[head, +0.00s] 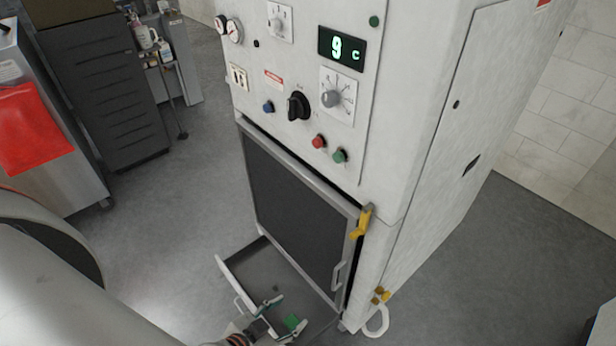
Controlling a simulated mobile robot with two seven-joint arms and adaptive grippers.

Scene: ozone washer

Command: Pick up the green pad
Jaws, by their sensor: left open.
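The green pad (292,321) is a small green piece low in the head view, below the dark door of the white washer. It appears within the low open frame or tray (232,276) at the washer's foot. My left gripper (286,313) is at the bottom edge of the view, open, with its fingertips on either side of the pad in the picture. I cannot tell whether the fingers touch the pad or are above it. My right gripper is not in view.
The white washer (415,130) fills the middle, with its dark door (295,205), yellow latch (361,222) and knobs above. A dark cabinet (105,85) and a metal cart with a red sheet (30,130) stand left. Grey floor is clear between.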

